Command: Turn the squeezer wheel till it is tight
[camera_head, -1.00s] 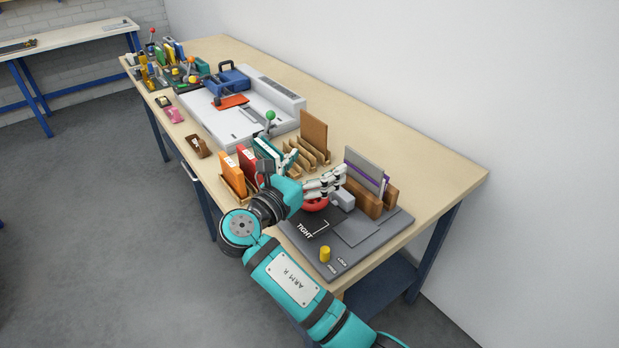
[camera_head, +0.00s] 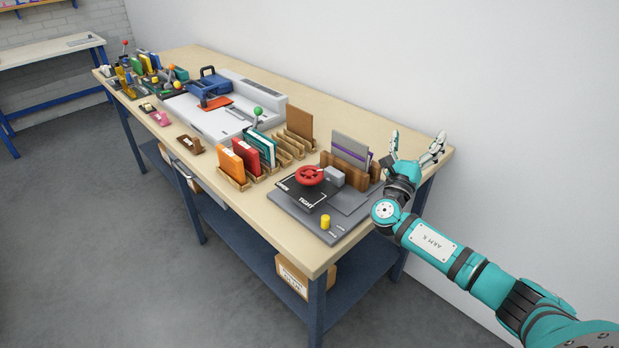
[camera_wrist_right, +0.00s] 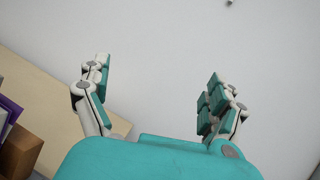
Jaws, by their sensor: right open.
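The red squeezer wheel (camera_head: 310,176) sits on a grey base plate (camera_head: 299,217) near the right end of the bench in the head view. A grey block (camera_head: 332,178) is beside the wheel. The word TIGHT is printed on a dark patch in front of it. A yellow knob (camera_head: 325,222) stands on the plate's front part. My right gripper (camera_head: 416,143) is open and empty, to the right of the wheel and clear of it. My left gripper is not in view.
A wooden holder (camera_head: 341,174) with grey and purple boards stands between the wheel and my right gripper. Orange (camera_head: 229,165) and red (camera_head: 245,155) folders stand in racks left of the wheel. A white machine (camera_head: 205,119) is farther along. The wall is behind the bench.

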